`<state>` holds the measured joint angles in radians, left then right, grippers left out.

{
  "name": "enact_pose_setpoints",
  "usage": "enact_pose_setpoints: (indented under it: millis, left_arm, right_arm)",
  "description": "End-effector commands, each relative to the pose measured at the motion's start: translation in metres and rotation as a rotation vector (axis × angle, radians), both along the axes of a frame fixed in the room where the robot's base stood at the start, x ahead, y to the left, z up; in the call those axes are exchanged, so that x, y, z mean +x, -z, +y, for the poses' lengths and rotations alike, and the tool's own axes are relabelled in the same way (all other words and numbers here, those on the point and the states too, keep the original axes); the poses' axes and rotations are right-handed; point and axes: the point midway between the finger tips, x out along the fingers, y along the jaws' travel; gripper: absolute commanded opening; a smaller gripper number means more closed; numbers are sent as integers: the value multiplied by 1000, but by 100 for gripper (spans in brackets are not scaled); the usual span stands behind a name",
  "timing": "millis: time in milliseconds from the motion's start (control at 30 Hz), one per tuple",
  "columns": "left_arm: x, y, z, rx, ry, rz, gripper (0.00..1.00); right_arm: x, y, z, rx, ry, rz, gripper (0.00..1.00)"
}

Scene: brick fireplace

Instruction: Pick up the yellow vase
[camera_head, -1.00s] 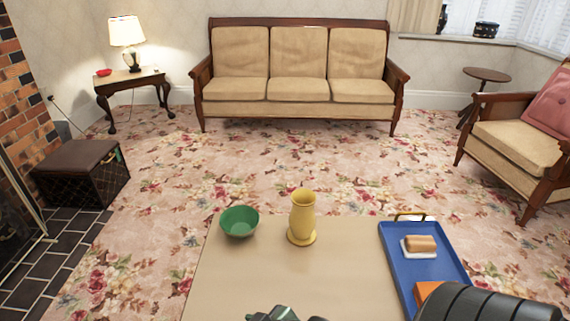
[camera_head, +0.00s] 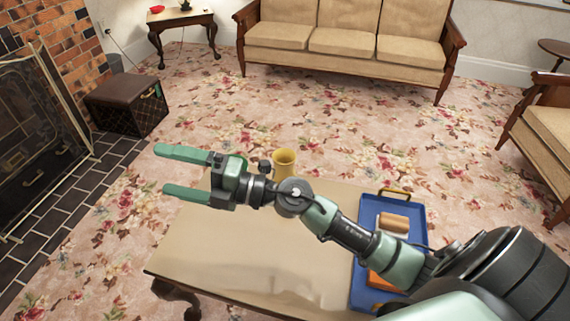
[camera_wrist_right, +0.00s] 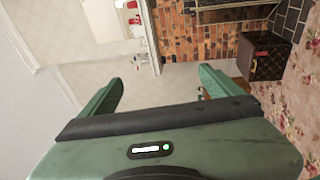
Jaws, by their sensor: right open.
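The yellow vase (camera_head: 284,162) stands on the beige table (camera_head: 230,258) near its far edge in the head view. Its lower part is hidden behind my right wrist. My right gripper (camera_head: 165,171) is open and empty, reaching left across the table with its fingers past the table's left side, left of the vase. In the right wrist view the two green fingers of this gripper (camera_wrist_right: 160,90) stand apart with nothing between them. The vase does not show there. My left gripper is not in view.
A blue tray (camera_head: 421,211) with a brown-topped item (camera_head: 393,222) and an orange block (camera_head: 380,281) is at the table's right. A brown box (camera_head: 128,105) stands by the brick fireplace. The front of the table is clear.

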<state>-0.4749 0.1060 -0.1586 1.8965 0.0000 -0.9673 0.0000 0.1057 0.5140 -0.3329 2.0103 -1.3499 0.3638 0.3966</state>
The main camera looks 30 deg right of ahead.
Motion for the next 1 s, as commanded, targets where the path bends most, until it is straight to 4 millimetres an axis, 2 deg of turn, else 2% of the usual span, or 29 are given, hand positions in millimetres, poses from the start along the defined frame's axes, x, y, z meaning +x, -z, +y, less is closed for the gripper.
enact_pose_setpoints:
  millis: [33,67,100,167,233,300,400,500,633,1000]
  left_arm:
    - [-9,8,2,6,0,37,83]
    - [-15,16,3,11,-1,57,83]
    - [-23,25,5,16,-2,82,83]
    - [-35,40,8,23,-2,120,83]
    - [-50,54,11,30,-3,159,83]
    - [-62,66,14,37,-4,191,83]
    - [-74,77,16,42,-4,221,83]
    - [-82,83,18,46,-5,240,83]
    - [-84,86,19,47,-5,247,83]
    - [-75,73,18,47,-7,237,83]
  right_arm:
    - [7,12,2,-208,-70,-23,93]
    - [11,28,-1,-339,-108,-20,93]
    - [17,50,-13,-513,-145,1,93]
    - [30,82,-48,-769,-169,61,93]
    - [45,107,-106,-1033,-152,168,93]
    - [53,118,-167,-1238,-107,288,93]
    - [57,118,-234,-1422,-33,430,93]
    - [56,112,-276,-1525,28,529,93]
    - [56,113,-300,-1576,65,590,93]
    - [69,158,-302,-1578,63,594,93]
